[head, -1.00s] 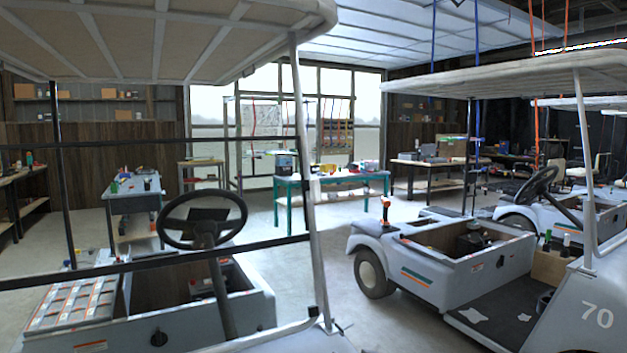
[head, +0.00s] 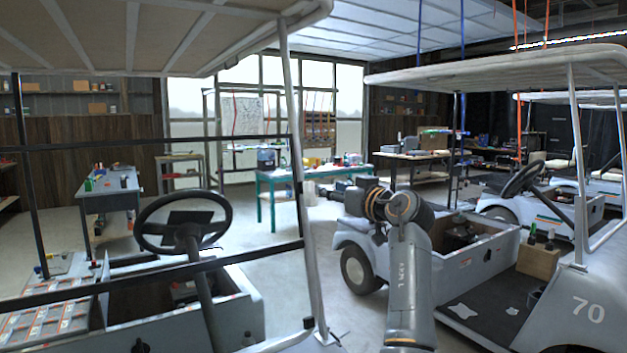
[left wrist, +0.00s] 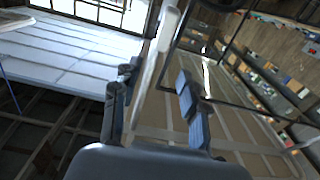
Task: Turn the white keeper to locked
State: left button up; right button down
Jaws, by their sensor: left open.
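I cannot make out the white keeper in either view. The near cart's pale roof post (head: 301,190) rises in the middle of the head view, up to its roof (head: 120,40). My left gripper (head: 330,190) is to the right of this post in the head view, pointing left, its fingers small and hard to see there. In the left wrist view my left gripper (left wrist: 157,75) has its two dark fingers spread, with nothing held. A pale post (left wrist: 165,45) runs between and beyond them; I cannot tell its distance. My right gripper is not in view.
The near cart's steering wheel (head: 183,222) and dark crossbars stand at left. Another cart marked 70 (head: 588,310) stands at right under its own roof (head: 500,65). A green-framed table (head: 262,198) stands behind. Bare floor (head: 285,255) shows between the carts.

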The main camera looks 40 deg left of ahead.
aim_at(311, 182)
pick_arm(q)
jog(key=p+x, duration=0.2)
jog(key=x, duration=0.5)
jog(key=shift+w+a, duration=0.1)
jog(key=shift+a, duration=0.25)
jog(key=shift+w+a+f, duration=0.1)
jog(key=shift+a, duration=0.35)
grip_shut()
